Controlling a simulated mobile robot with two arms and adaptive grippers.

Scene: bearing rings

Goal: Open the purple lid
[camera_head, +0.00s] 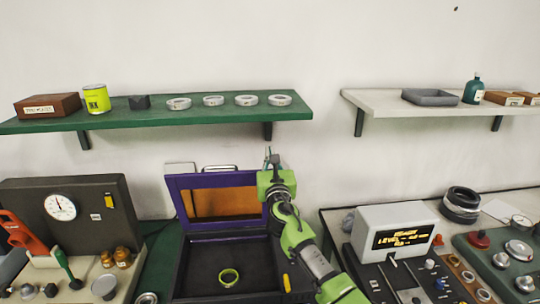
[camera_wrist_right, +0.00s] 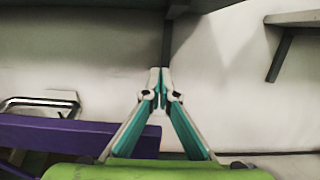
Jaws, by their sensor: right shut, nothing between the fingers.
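The purple lid (camera_head: 186,183) stands raised and roughly upright at the back of a dark case (camera_head: 180,262). It has a purple frame around an amber window. A handle shows above its top edge. In the right wrist view the purple lid edge (camera_wrist_right: 60,138) runs along the lower left. My right gripper (camera_head: 271,155) is at the lid's upper right corner, pointing up toward the wall. Its fingertips (camera_wrist_right: 161,82) are together with nothing between them. My right arm hides the lid's right side. My left gripper is not in view.
A green shelf (camera_head: 210,117) with several metal rings hangs above. A pale shelf (camera_head: 385,110) hangs to the right. A white display box (camera_head: 394,233) stands right of my arm, and a gauge panel (camera_head: 85,200) stands left.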

